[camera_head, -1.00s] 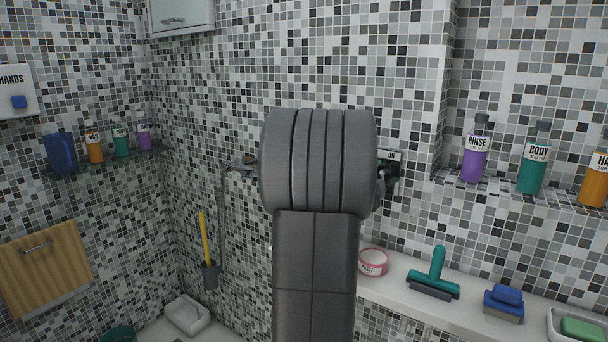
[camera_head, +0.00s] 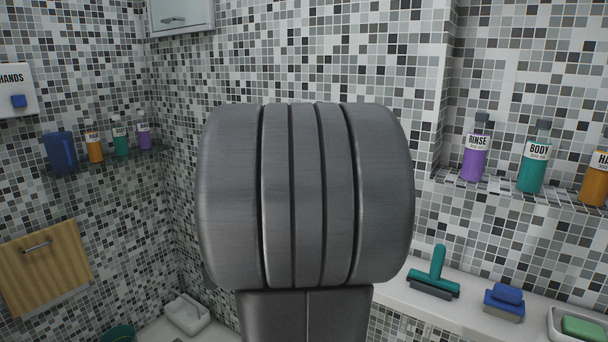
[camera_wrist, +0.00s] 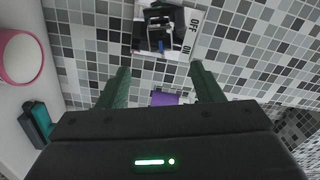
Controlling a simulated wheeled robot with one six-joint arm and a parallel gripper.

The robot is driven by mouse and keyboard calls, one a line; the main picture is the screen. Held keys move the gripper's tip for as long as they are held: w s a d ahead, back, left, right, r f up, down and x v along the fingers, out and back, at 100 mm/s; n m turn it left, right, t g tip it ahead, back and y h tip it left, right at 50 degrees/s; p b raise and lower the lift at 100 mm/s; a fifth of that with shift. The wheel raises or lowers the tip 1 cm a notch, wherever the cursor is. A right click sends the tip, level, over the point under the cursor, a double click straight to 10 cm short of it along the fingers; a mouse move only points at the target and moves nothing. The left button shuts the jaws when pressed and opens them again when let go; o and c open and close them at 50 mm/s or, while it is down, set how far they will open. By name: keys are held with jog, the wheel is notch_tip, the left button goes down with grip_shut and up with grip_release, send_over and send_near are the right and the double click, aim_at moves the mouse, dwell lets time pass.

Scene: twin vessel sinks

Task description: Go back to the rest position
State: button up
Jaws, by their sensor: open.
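My gripper (camera_wrist: 160,84) shows in the wrist view with its two green fingers apart and nothing between them. In that view it faces the tiled wall, with a white switch plate (camera_wrist: 178,28) marked OFF and ON beyond the fingertips. A small purple thing (camera_wrist: 164,98) shows between the finger bases, partly hidden. In the head view my own arm fills the middle and hides the gripper and the switch.
A white ledge (camera_head: 400,296) holds a teal squeegee (camera_head: 435,275), a blue brush (camera_head: 504,300) and green soap (camera_head: 582,328). A pink-rimmed tub (camera_wrist: 20,55) shows in the wrist view. Bottles, including a purple one (camera_head: 475,155), stand on the right shelf. A wooden panel (camera_head: 45,268) is at left.

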jog(key=x, duration=1.3)
jog(key=shift+w+d, duration=0.1)
jog(key=shift+d, duration=0.05)
jog(key=shift+w+d+r+n+p, duration=0.1)
jog(key=shift+w+r+n+p, duration=0.25)
jog(key=shift+p, duration=0.4)
jog(key=shift+s+n+p, duration=0.25)
jog(key=shift+n+p, duration=0.6)
jog(key=shift+n, duration=0.3)
jog(key=n+p, duration=0.3)
jog(key=n, duration=0.1)
jog(key=n+p, duration=0.4)
jog(key=shift+w+a+p, duration=0.1)
jog(key=shift+a+p, duration=0.1)
jog(key=shift+p, duration=0.15)
jog(key=n+p, duration=0.3)
jog(key=p, duration=0.1)
jog(key=shift+n+p, duration=0.35)
jog(key=shift+n, duration=0.05)
jog(key=shift+f+b+v, duration=0.2)
jog(key=shift+b+v, duration=0.35)
jog(key=shift+v, duration=0.65)
jog(key=shift+r, duration=0.1)
